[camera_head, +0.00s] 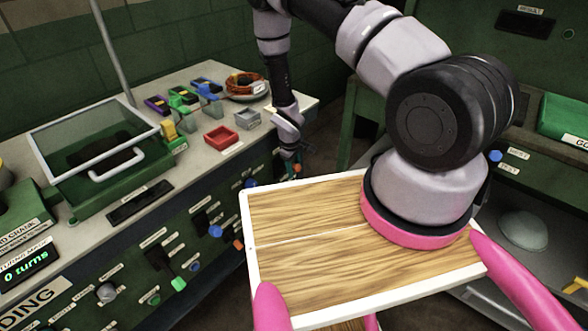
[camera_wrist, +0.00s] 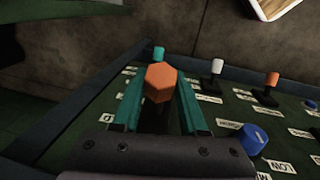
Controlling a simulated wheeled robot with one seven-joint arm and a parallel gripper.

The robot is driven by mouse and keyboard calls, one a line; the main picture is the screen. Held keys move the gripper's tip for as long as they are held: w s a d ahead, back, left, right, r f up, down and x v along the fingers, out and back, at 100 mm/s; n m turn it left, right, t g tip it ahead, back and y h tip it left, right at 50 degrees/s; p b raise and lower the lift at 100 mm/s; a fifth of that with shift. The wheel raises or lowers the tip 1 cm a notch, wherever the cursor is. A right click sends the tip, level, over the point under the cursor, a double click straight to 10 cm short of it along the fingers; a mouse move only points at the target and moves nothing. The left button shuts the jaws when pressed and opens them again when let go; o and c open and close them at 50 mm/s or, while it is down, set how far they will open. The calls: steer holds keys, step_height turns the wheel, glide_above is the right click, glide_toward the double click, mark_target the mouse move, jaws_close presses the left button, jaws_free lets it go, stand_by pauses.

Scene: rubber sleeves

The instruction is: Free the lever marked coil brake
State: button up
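In the head view my gripper (camera_head: 291,155) is low at the right end of the green control panel. In the wrist view its two teal fingers (camera_wrist: 161,98) stand on either side of an orange hexagonal knob (camera_wrist: 160,81). The knob fills most of the gap; I cannot tell whether the fingers press on it. An orange spot (camera_head: 297,168) shows by the fingers in the head view. The knob's shaft and label are hidden. I cannot read a coil brake label in either view.
The wrist view shows a teal-tipped lever (camera_wrist: 158,53) just beyond, a white-topped lever (camera_wrist: 216,72), an orange-topped lever (camera_wrist: 270,84) and a blue knob (camera_wrist: 251,138) to the right. In the head view a red tray (camera_head: 221,138) sits on the bench top.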

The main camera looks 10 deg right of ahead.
jaws_close()
stand_by(1.1)
